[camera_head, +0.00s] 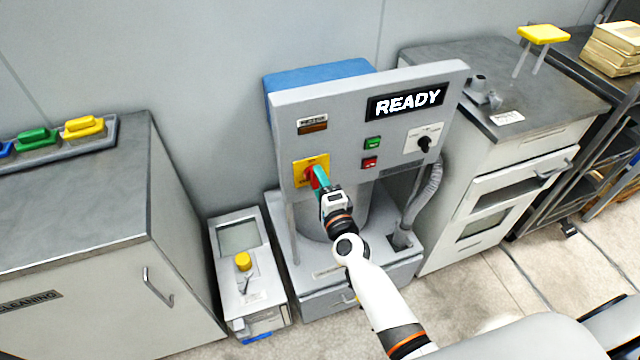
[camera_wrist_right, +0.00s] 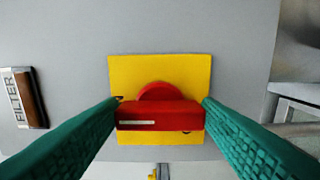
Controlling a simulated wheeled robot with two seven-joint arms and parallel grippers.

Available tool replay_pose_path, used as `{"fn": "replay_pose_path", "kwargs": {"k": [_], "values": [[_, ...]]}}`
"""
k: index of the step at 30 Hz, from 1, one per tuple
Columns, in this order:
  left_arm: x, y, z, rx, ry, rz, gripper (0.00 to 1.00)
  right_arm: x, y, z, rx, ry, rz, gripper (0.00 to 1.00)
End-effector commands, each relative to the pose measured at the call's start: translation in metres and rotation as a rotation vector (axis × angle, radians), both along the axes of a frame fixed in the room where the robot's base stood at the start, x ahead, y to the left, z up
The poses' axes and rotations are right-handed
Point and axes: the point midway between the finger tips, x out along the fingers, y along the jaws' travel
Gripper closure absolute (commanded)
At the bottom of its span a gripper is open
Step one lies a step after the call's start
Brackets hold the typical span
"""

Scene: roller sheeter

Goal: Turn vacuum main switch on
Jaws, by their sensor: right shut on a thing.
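The vacuum main switch is a red rotary handle (camera_wrist_right: 158,114) on a yellow plate (camera_wrist_right: 190,70), seen close in the right wrist view. In the head view the yellow plate (camera_head: 299,170) is on the left of the grey machine's front panel (camera_head: 340,130). My right gripper (camera_head: 315,177) reaches the switch, and its green fingers are shut on the two ends of the red handle, as the right wrist view (camera_wrist_right: 160,116) shows. The display (camera_head: 406,102) reads READY. My left gripper is not in view.
The panel also carries a green button (camera_head: 373,142), a red button (camera_head: 370,162) and a black knob (camera_head: 424,144). A small unit with a yellow knob (camera_head: 243,262) stands left of the machine; cabinets flank both.

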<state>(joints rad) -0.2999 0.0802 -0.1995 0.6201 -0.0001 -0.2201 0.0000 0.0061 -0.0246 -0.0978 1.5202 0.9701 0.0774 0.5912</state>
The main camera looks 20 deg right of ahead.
Motion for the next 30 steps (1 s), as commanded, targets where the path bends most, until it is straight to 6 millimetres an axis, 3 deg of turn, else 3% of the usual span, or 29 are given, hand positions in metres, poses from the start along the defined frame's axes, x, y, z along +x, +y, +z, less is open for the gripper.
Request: {"fn": "replay_pose_path", "kwargs": {"k": [3, 4, 8, 20, 30], "values": [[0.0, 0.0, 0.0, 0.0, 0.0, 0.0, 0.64, 0.0, 0.001, -0.001, 0.008, 0.002, 0.0, 0.65], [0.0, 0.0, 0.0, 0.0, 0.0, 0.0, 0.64, 0.0, 0.0, -0.001, 0.008, 0.002, 0.0, 0.4], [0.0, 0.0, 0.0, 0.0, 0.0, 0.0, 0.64, 0.0, 0.0, -0.001, 0.006, 0.002, 0.0, 0.2], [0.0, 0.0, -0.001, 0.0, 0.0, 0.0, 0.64, -0.009, 0.0, -0.002, 0.004, 0.002, 0.0, 0.2], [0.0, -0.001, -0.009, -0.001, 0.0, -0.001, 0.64, -0.076, -0.002, -0.003, 0.004, 0.004, 0.0, 0.2]]}}
